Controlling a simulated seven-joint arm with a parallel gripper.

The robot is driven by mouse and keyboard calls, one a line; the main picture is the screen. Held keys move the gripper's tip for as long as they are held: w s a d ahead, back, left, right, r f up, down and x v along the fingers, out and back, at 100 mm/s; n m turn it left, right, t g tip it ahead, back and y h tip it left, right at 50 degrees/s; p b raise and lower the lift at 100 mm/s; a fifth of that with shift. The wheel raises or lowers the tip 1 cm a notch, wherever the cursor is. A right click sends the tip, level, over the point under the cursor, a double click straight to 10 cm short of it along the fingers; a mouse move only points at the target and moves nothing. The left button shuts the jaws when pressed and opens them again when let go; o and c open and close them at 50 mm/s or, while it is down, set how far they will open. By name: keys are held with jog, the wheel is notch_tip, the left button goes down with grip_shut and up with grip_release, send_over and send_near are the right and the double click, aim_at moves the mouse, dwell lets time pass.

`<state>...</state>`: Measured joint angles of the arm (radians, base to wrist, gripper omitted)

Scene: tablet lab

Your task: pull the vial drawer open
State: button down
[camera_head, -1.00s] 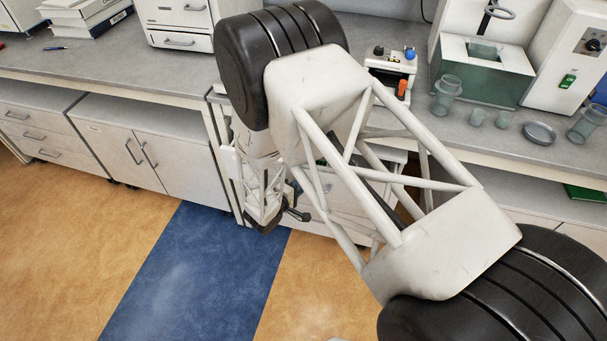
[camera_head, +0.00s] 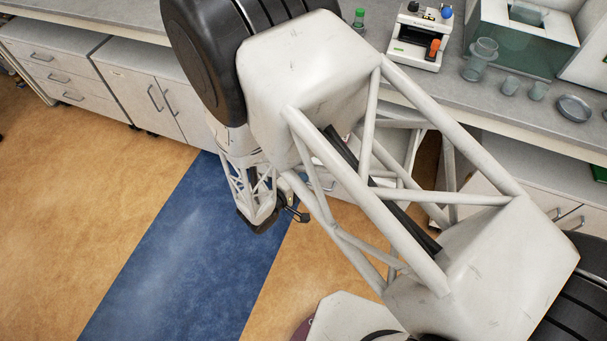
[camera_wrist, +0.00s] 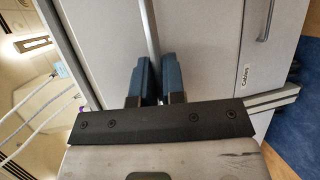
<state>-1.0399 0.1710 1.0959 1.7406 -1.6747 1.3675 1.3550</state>
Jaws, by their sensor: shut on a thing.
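My gripper (camera_wrist: 157,82) has its two blue-grey fingers closed around a slim grey bar handle (camera_wrist: 149,28) in the wrist view. The handle runs up the picture in front of a pale grey furniture front (camera_wrist: 195,40). In the head view my gripper (camera_head: 296,209) is low, out from the cabinets and above the blue floor strip. My arm covers much of the furniture behind it, so the vial drawer's box and contents are hidden there. I cannot tell from these views how far the drawer is out.
Another front with a "Cables" label (camera_wrist: 246,77) and its own handle (camera_wrist: 265,20) shows at right in the wrist view. The bench carries a white device (camera_head: 418,38), beakers (camera_head: 481,60) and a dish (camera_head: 574,108). The floor (camera_head: 130,220) at front left is clear.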

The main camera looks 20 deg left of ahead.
dwell(0.3)
jog(key=c, duration=1.5)
grip_release()
jog(key=shift+s+a, duration=0.1)
jog(key=shift+s, duration=0.05)
jog(key=shift+v, duration=3.8)
